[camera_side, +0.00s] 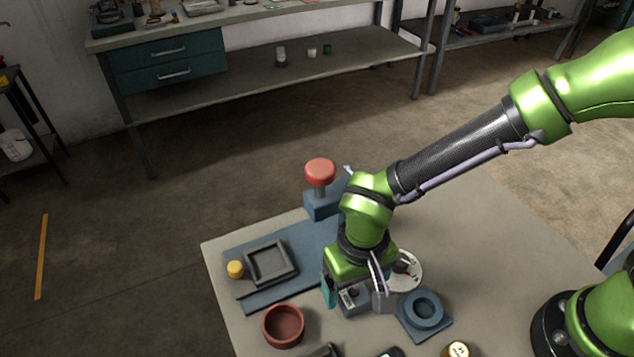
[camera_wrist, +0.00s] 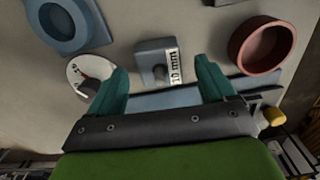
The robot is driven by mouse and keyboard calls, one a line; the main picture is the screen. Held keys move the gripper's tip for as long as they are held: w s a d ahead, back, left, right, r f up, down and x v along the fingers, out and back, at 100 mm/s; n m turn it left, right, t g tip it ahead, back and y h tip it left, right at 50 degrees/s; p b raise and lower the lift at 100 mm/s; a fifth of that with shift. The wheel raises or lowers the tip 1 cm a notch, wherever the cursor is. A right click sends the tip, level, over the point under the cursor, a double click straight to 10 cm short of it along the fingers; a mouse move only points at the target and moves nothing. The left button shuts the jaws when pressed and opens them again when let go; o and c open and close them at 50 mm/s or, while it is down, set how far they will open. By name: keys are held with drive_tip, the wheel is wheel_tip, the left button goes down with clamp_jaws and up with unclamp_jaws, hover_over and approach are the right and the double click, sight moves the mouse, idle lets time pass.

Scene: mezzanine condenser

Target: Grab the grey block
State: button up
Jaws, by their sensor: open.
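The grey block (camera_wrist: 152,50) lies on the table in the wrist view. It has a small round feature on it and a white label reading "10 mm" on one side. In the side view the block (camera_side: 350,305) shows low between my fingers, partly hidden by my gripper. My gripper (camera_side: 354,292) is pointed down over it, with the fingers apart. In the wrist view the teal fingers of my gripper (camera_wrist: 161,64) stand to either side of the block's near edge. I cannot tell whether either finger touches it.
A red bowl (camera_side: 283,326) stands left of the block and a blue ring-shaped part (camera_side: 423,312) right. A white dial (camera_side: 408,272) is close behind my gripper. A blue mat (camera_side: 290,290) bears a dark square tray (camera_side: 271,247). A red-topped post (camera_side: 320,172) stands behind.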

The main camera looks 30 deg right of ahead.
wheel_tip(320, 180, down, 2)
drive_tip(key=shift+f, duration=0.1)
drive_tip(key=shift+c, duration=0.2)
drive_tip(key=c, duration=1.3)
drive_tip(key=shift+o, duration=0.2)
drive_tip(key=shift+r, duration=0.2)
